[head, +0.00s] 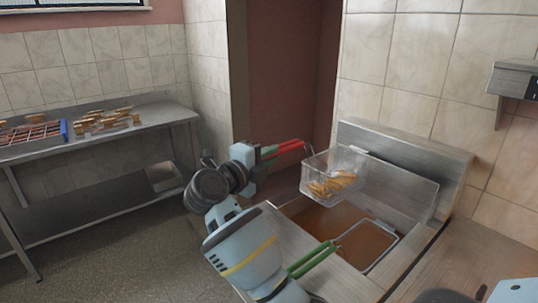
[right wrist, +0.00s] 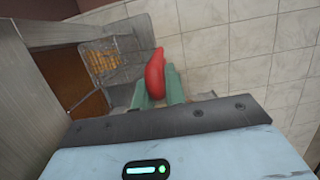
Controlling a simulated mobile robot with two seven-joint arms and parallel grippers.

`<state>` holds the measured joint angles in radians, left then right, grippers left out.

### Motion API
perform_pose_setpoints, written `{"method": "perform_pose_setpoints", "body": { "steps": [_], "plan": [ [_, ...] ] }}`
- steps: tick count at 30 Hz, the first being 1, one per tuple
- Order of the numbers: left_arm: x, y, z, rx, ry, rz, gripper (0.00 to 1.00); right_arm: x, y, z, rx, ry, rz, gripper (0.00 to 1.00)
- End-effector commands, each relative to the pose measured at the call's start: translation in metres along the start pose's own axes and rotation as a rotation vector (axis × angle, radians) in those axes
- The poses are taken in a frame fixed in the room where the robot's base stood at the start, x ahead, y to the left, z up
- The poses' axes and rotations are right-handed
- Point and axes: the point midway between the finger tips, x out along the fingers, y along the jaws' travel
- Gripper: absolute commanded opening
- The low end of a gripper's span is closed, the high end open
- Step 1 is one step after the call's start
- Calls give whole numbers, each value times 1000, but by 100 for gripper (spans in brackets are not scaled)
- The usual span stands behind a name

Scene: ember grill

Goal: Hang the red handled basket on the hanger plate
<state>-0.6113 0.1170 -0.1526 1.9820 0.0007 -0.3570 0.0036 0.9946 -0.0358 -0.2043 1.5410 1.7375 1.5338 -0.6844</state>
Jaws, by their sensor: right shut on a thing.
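The red handled basket (head: 322,166) is a clear-looking wire basket with golden food pieces inside. It is held above the fryer's left side, just in front of the metal hanger plate (head: 408,184). Its far rim overlaps the plate's upper left edge; I cannot tell whether it is hooked there. My right gripper (head: 270,152) is shut on the red handle (head: 291,145), left of the basket. In the right wrist view the red handle (right wrist: 155,74) lies between the green fingers, with the basket (right wrist: 112,60) beyond. My left gripper is not in view.
A second basket with a green handle (head: 311,260) sits in the brown oil (head: 328,224) of the fryer, close to my right arm. The fryer's tall back panel (head: 420,147) stands against the tiled wall. A steel table (head: 160,112) with food pieces is at the left.

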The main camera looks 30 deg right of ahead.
Motion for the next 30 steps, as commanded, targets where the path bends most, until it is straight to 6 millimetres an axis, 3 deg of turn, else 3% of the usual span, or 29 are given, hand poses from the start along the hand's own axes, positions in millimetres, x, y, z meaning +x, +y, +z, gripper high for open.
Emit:
{"method": "perform_pose_setpoints", "body": {
  "steps": [10,11,17,25,30],
  "plan": [
    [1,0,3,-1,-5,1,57,0,6,0,1,0,-4,0],
    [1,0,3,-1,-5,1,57,0,6,0,1,0,-4,14],
    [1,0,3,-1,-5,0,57,0,6,0,1,0,-2,38],
    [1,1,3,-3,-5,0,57,-1,8,0,0,0,3,38],
    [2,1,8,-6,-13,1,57,-20,9,1,1,-4,4,38]
  ]
}}
